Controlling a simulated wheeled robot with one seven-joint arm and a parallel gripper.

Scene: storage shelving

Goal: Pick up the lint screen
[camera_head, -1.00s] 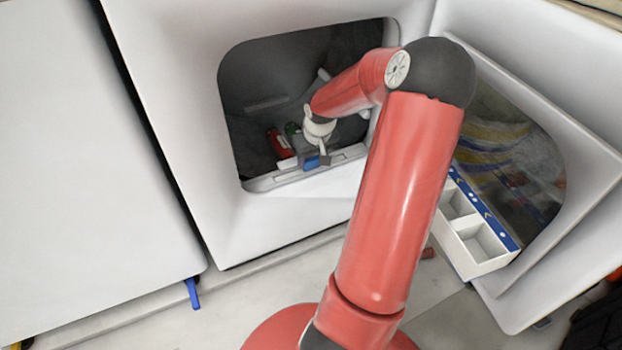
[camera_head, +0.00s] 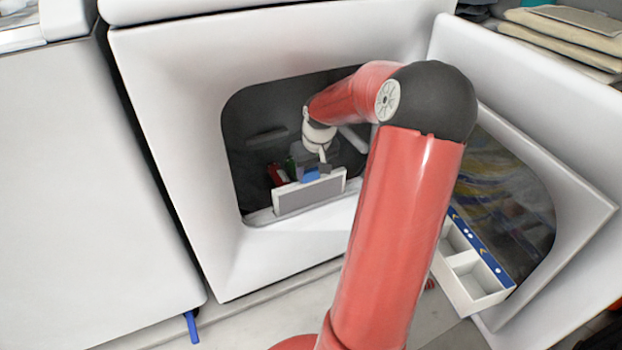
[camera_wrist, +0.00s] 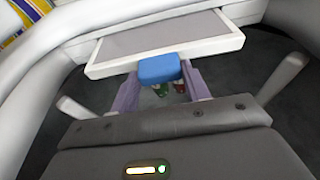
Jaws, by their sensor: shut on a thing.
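The lint screen (camera_head: 309,193) is a flat grey panel with a white frame and a blue handle (camera_head: 311,174). It stands up out of the lower lip of the dryer opening. In the wrist view the lint screen (camera_wrist: 160,40) lies across the top, with its blue handle (camera_wrist: 159,68) between my purple-grey fingers. My gripper (camera_wrist: 159,76) is shut on the blue handle. In the head view my gripper (camera_head: 316,168) is inside the opening, just above the screen. Whether the screen's lower edge is clear of its slot is hard to tell.
The white dryer front (camera_head: 190,110) surrounds the dark opening. Its open door (camera_head: 575,190) is at the right, with a white divided tray (camera_head: 468,283) before it. Small red (camera_head: 277,174) and green items lie inside the opening. Another white machine (camera_head: 90,190) stands at the left.

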